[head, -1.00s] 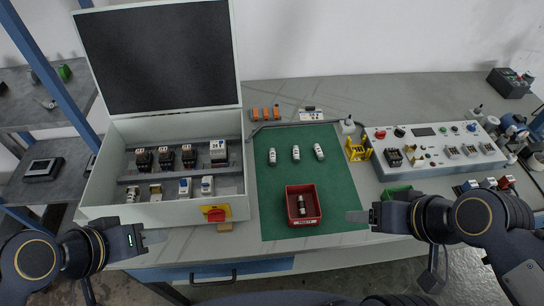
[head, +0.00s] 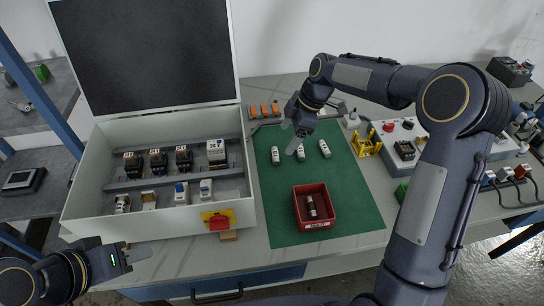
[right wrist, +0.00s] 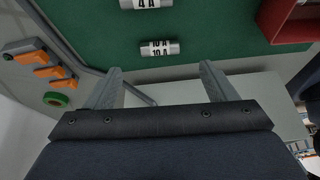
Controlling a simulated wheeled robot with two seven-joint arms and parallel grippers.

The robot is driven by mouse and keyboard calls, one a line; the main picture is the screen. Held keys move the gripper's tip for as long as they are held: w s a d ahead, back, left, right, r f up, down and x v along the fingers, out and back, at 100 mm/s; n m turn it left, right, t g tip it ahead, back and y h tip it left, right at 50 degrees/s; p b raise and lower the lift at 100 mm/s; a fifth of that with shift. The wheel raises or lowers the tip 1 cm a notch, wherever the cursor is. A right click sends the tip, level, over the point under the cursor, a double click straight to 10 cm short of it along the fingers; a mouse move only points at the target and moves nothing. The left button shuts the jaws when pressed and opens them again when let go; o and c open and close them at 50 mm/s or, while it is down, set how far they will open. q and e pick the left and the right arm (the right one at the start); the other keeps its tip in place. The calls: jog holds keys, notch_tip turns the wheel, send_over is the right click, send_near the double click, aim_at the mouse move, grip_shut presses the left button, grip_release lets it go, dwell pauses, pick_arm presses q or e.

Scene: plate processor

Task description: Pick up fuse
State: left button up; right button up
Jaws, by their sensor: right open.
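Several white fuses show in the head view: one at the left (head: 277,154), one in the middle (head: 300,153) and one at the right (head: 324,148) of a row on the green mat (head: 330,173), and another (head: 311,206) inside a red bin (head: 329,220). My right gripper (head: 293,140) is open and empty above the row. In the right wrist view, a fuse marked 10 A (right wrist: 159,48) lies ahead of the open fingertips (right wrist: 160,72), apart from them; a 4 A fuse (right wrist: 146,3) is farther up. My left gripper (head: 140,253) hovers at the front left; its finger gap is unclear.
An open grey cabinet (head: 85,222) with several mounted components stands at the left. Orange parts (head: 264,110) lie behind the mat. A yellow holder (head: 368,143) and a control panel (head: 400,128) are at the right. The mat beside the bin is clear.

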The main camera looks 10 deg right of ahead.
aim_at(277, 154)
jog(key=p+x, duration=0.1)
jog(key=x, duration=0.6)
jog(key=shift+f, duration=0.15)
jog(key=c, duration=1.1)
jog(key=shift+o, duration=0.2)
